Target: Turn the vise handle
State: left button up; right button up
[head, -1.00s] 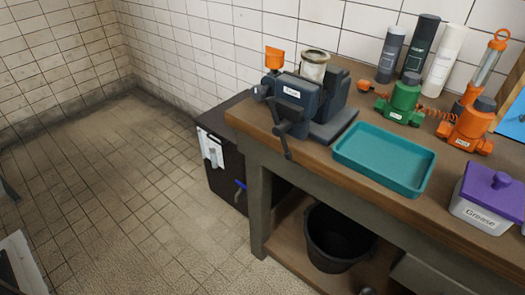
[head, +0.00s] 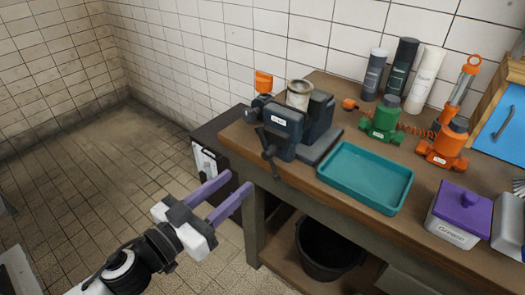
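The dark blue-grey vise (head: 287,123) stands at the near left corner of the wooden workbench. Its handle (head: 269,153), a dark bar, hangs on the vise's front and slants down past the bench edge. A metal can (head: 299,94) shows at the vise's jaws; I cannot tell whether it is clamped. My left gripper (head: 231,184) has two purple fingers, spread apart with nothing between them. It is in front of the bench, below and left of the handle, apart from it in the picture. My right gripper is not in view.
A teal tray (head: 366,177) lies right of the vise. A green pump (head: 384,121), an orange pump (head: 445,145) and a purple-lidded grease box (head: 461,213) stand further right. A black bucket (head: 328,250) is below the bench. The floor at left is clear.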

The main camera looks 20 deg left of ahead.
aim_at(264, 157)
pick_arm(q)
jog(key=p+x, duration=0.1)
jog(key=x, duration=0.2)
jog(key=p+x, duration=0.1)
jog(key=x, duration=0.6)
jog(key=shift+w+d+r+p, duration=0.1)
jog(key=shift+d+r+p, duration=0.15)
jog(key=shift+r+p, duration=0.15)
grip_shut()
